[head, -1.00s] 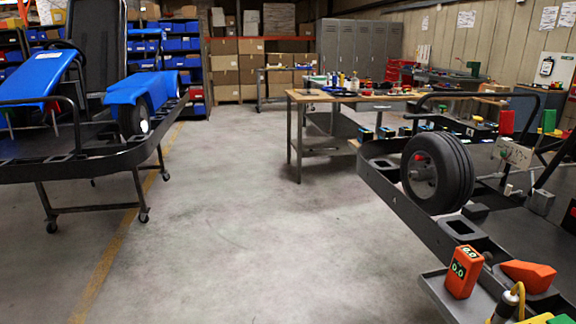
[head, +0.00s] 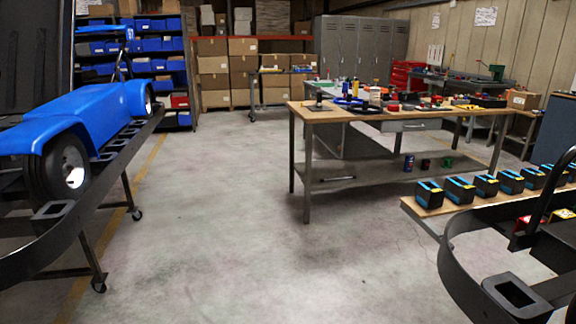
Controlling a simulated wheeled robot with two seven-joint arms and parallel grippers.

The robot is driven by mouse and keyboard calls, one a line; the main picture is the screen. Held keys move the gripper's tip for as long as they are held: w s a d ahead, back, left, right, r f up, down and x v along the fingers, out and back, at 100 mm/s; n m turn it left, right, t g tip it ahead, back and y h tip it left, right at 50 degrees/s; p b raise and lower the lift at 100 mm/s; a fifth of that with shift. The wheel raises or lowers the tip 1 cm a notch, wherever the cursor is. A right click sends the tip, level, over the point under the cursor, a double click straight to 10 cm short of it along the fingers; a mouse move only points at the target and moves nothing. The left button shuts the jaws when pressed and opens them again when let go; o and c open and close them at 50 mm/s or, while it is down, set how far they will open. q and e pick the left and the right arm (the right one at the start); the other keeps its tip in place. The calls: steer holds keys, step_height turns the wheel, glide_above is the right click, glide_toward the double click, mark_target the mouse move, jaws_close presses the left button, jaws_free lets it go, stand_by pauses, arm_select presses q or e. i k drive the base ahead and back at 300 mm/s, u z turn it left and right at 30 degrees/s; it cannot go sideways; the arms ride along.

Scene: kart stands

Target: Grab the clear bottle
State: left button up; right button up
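Several small bottles and cans stand on the wooden-topped workbench (head: 330,112) ahead and to the right. Among them are a whitish bottle (head: 375,95) and a blue one (head: 355,86). They are too small for me to tell which one is clear. Neither of my grippers is in view.
A kart stand with a blue kart (head: 85,115) is close on the left. Another black stand frame (head: 480,290) is close at the lower right, by a low shelf (head: 425,212) of black-and-blue boxes. The concrete floor (head: 210,220) between is clear.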

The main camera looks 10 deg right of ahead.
mark_target(446, 96)
steer(key=z, duration=0.05)
steer(key=i, duration=0.7)
steer(key=z, duration=0.45)
steer(key=i, duration=3.6)
steer(key=z, duration=1.85)
steer(key=i, duration=2.65)
steer(key=u, duration=0.55)
